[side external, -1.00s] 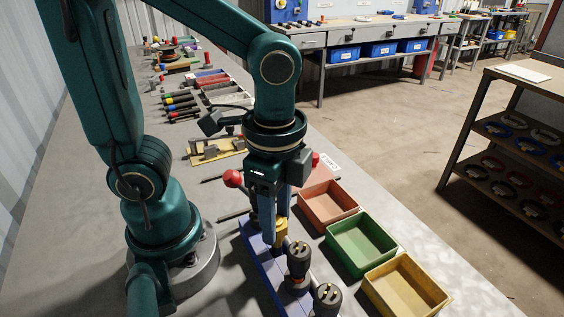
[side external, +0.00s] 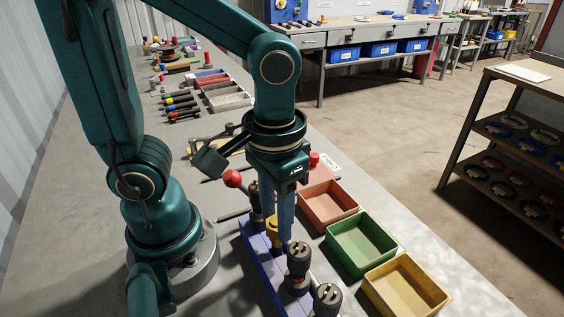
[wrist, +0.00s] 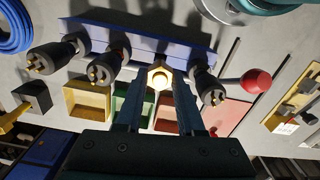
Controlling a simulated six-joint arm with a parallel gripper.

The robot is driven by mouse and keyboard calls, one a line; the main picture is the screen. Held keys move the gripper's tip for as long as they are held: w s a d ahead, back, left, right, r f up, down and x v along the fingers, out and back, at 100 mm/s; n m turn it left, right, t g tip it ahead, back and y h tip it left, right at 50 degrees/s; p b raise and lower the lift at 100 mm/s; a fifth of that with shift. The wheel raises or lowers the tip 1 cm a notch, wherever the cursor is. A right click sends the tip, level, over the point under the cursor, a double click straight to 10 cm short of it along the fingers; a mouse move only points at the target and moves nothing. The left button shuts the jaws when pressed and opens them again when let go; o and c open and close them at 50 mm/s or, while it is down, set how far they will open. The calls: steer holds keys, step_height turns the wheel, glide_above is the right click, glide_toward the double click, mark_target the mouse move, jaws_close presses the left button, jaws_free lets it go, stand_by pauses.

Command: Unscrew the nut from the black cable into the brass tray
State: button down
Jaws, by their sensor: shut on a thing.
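My gripper (side external: 275,232) points down over the blue rack (side external: 254,255), its two blue fingers closed on opposite sides of a brass hex nut (side external: 272,226). In the wrist view the nut (wrist: 160,77) shows its bright round end between the fingertips (wrist: 160,90). The nut is at the rack; I cannot tell how far it is threaded, and the black cable under it is hidden. The yellow, brass-coloured tray (side external: 436,304) is at the front right and looks empty. It also shows in the wrist view (wrist: 70,100).
Black plugs with brass prongs (side external: 298,258) (side external: 327,297) stand in front of the gripper, and another (wrist: 207,88) is close beside a finger. An orange-red tray (side external: 350,207) and a green tray (side external: 390,248) line the rack's right. A red-knobbed lever (side external: 232,179) stands near the gripper.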

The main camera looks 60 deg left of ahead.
steer(key=n, duration=0.5)
steer(key=shift+n, duration=0.3)
steer(key=n, duration=0.6)
steer(key=shift+c, duration=2.2)
jaws_free()
steer(key=shift+r, duration=0.1)
steer(key=shift+r, duration=1.4)
